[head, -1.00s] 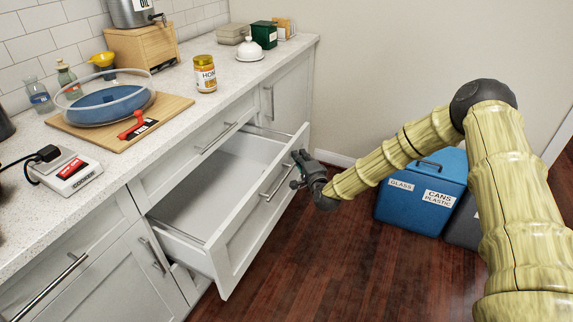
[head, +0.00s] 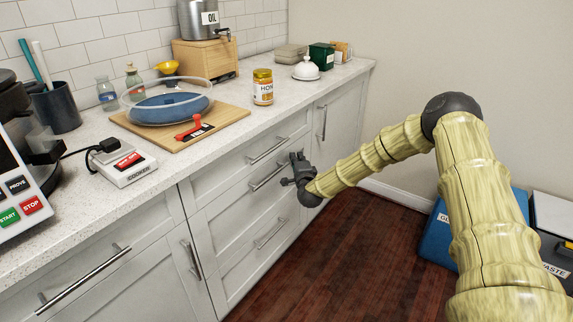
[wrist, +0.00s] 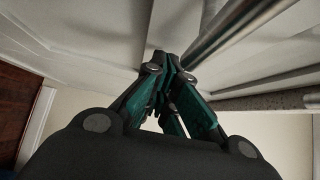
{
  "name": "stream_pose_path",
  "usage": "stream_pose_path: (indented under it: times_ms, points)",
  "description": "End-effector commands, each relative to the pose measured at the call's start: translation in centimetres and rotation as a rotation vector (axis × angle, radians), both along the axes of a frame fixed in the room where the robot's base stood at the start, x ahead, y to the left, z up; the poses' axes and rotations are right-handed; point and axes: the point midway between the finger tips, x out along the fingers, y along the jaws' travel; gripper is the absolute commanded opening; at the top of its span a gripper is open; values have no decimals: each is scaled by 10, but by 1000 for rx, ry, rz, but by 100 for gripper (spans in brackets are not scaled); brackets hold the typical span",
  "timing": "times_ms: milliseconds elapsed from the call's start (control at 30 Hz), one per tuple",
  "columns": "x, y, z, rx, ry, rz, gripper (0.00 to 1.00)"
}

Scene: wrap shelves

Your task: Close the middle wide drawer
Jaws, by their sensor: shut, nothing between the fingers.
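The middle wide drawer (head: 238,200) is a white panel with a bar handle (head: 267,177). Its front looks flush with the cabinet in the head view, with no open interior showing. My gripper (head: 293,168) is at the right end of that handle, close against the drawer front. In the wrist view my gripper (wrist: 168,68) has its dark and teal fingers together, with nothing between them. The fingertips are at or very near a white front, beside a metal bar handle (wrist: 235,28). Exact contact is hard to tell.
Another drawer handle (head: 267,150) is just above, and a lower one (head: 272,233) is below. The counter (head: 222,137) holds a cutting board, pan, honey jar and cooker switch. A blue bin (head: 437,235) stands at right. The wooden floor (head: 335,265) before the drawers is clear.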

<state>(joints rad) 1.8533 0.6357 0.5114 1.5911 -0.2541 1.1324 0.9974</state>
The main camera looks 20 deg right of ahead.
Motion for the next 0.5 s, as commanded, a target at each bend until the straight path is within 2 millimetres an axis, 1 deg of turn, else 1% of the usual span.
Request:
stream_pose_path:
  times_ms: [33, 167, 500]
  points:
    - [1, -4, 0, 0, 0, -6, 0]
    - [2, -9, 0, 0, 0, -14, 0]
    - [4, -7, 2, 0, -3, -12, 0]
